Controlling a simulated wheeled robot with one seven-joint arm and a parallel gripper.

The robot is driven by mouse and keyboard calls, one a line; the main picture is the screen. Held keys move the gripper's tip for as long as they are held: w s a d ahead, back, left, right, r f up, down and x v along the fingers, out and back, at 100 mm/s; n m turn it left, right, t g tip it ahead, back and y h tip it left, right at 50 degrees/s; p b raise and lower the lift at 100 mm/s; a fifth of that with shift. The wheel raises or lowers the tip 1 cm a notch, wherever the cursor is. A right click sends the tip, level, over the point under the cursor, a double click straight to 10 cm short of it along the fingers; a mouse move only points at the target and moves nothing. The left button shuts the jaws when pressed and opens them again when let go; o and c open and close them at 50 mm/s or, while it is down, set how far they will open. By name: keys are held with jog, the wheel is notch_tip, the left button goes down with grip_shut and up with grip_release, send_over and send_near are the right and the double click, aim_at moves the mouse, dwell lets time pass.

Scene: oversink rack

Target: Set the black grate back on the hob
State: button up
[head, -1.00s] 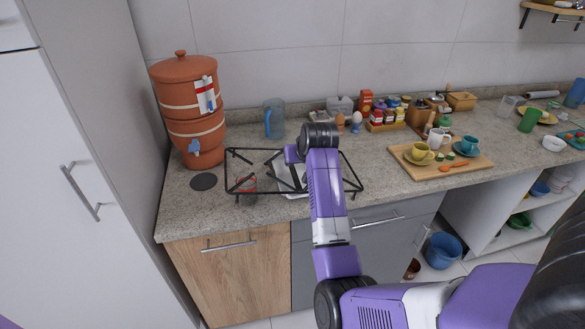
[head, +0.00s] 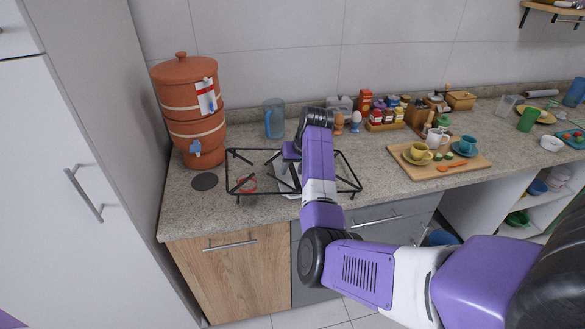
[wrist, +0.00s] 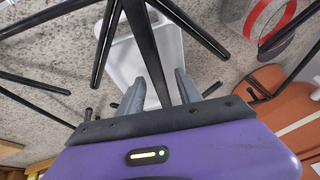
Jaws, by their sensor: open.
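The black grate (head: 227,172) is an open wire frame at the left part of the counter, with bars reaching out on both sides of my arm. In the wrist view its dark bars (wrist: 145,45) cross close in front of my gripper (wrist: 167,76). The gripper is open, and one thick bar runs down toward the gap between its fingers. I cannot tell whether they touch it. A white piece (wrist: 165,50) lies beneath the bars; I cannot tell if it is part of the hob. In the head view my wrist hides the fingers and the grate's middle.
A clay water filter (head: 190,110) and a blue jug (head: 274,118) stand behind. A wooden board (head: 415,171) with cups is to the right.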

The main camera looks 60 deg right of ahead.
jog(key=shift+w+f, duration=0.2)
jog(key=shift+f, duration=0.25)
grip_shut()
jog(key=shift+d+r, duration=0.1)
dwell(1.0)
